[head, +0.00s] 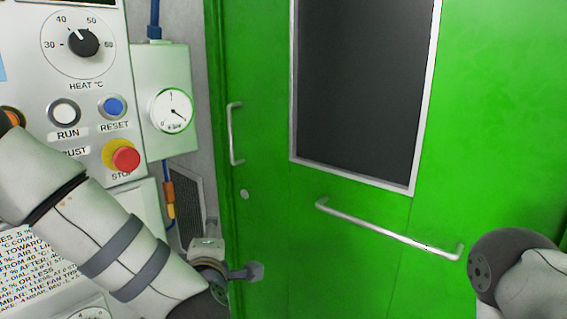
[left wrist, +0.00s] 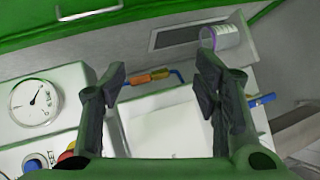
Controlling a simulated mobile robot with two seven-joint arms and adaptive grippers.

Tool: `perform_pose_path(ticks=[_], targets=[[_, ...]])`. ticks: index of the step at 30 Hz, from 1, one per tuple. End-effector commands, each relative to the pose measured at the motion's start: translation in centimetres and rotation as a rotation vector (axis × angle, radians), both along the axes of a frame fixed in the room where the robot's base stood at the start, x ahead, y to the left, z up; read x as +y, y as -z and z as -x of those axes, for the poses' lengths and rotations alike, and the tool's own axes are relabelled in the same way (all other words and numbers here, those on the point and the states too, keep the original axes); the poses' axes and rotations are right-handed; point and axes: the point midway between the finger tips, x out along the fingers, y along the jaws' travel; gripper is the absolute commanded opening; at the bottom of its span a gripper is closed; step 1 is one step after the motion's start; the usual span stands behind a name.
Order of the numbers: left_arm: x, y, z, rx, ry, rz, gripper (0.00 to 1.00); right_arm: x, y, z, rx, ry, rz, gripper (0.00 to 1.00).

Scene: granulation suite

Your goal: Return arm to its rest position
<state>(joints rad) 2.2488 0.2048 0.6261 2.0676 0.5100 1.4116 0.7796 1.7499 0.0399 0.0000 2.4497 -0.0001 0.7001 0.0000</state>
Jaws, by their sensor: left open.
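My left arm comes in from the left in the head view, slanting down in front of the control panel. My left gripper (head: 245,272) is partly hidden behind its own wrist there, in front of the lower green door. In the left wrist view, the two dark fingers of my left gripper (left wrist: 162,82) stand wide apart with nothing between them. Part of my right arm shows at the lower right of the head view; its gripper is out of frame.
The control panel (head: 96,130) has a heat dial (head: 83,42) and red stop button (head: 125,156). A pressure gauge (head: 172,111) is beside it. The green door (head: 260,200) has a long handle (head: 385,230). A clear purple-rimmed container (left wrist: 226,38) is near a finger.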

Motion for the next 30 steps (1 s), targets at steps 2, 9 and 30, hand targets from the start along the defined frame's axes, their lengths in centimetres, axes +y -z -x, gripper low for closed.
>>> perform_pose_path(ticks=[2,9,30], targets=[[-0.4,7.2,3.1,0.190,0.156,-0.160,0.56,0.0,-0.1,0.0,-0.002,0.000,0.000,0.56],[1.6,24.3,19.4,0.754,0.720,-0.548,0.56,0.0,-0.1,-0.1,-0.002,0.000,0.000,0.56],[7.9,29.4,42.5,1.273,1.435,-0.708,0.56,0.0,-0.1,-0.1,-0.002,0.000,0.000,0.56]])
